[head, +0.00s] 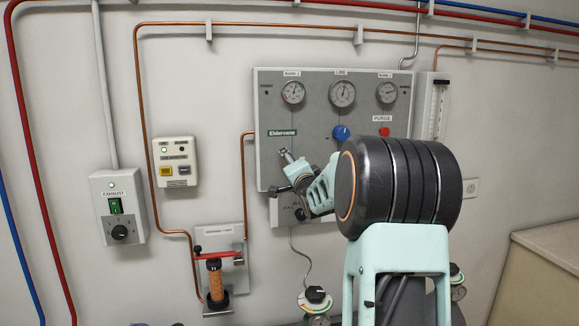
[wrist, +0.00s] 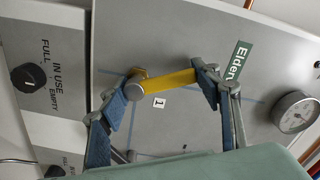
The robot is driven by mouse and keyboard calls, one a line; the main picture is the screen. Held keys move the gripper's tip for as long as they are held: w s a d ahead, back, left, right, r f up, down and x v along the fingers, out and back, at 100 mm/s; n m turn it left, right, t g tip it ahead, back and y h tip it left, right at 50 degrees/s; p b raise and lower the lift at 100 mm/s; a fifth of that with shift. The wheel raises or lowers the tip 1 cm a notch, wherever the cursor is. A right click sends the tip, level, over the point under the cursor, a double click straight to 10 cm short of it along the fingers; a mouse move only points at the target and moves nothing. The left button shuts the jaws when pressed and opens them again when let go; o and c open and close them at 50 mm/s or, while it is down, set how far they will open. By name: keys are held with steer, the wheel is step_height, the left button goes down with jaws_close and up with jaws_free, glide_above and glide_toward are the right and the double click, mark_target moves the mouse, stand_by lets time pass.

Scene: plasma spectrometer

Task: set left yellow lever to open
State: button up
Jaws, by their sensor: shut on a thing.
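The yellow lever (wrist: 172,82) lies between my gripper's two blue-padded fingers in the wrist view, beside a small "1" label (wrist: 159,102). A round metal pivot (wrist: 134,90) sits at its left end. My gripper (wrist: 166,80) is shut on the lever, with one finger at the pivot end and the other at the far end. In the head view my gripper (head: 291,170) is at the lower left of the grey gauge panel (head: 305,120), below the green "Eldervane" label (head: 282,133). The lever is not clearly visible there, and my arm covers the panel's lower right.
The panel carries several gauges, a blue knob (head: 341,132) and a red purge button (head: 384,131). To the left are a small control box (head: 175,162), an exhaust box (head: 119,206) and a red-handled fitting (head: 214,255). Copper pipes run along the wall.

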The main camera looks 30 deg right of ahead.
steer(key=m, duration=0.1)
steer(key=m+p, duration=0.1)
steer(key=m, duration=0.1)
steer(key=d+r+m, duration=0.1)
steer(key=m, duration=0.1)
steer(key=shift+s+d+p, duration=0.1)
steer(key=shift+s+p, duration=0.05)
steer(key=shift+p, duration=0.15)
steer(key=shift+m, duration=0.3)
steer(key=o, duration=1.7)
steer(key=shift+f, duration=0.1)
steer(key=shift+c, duration=0.2)
steer(key=shift+f, duration=0.1)
steer(key=shift+s, duration=0.15)
steer(key=v, duration=1.1)
steer(key=shift+s, duration=0.3)
steer(key=shift+f, duration=0.1)
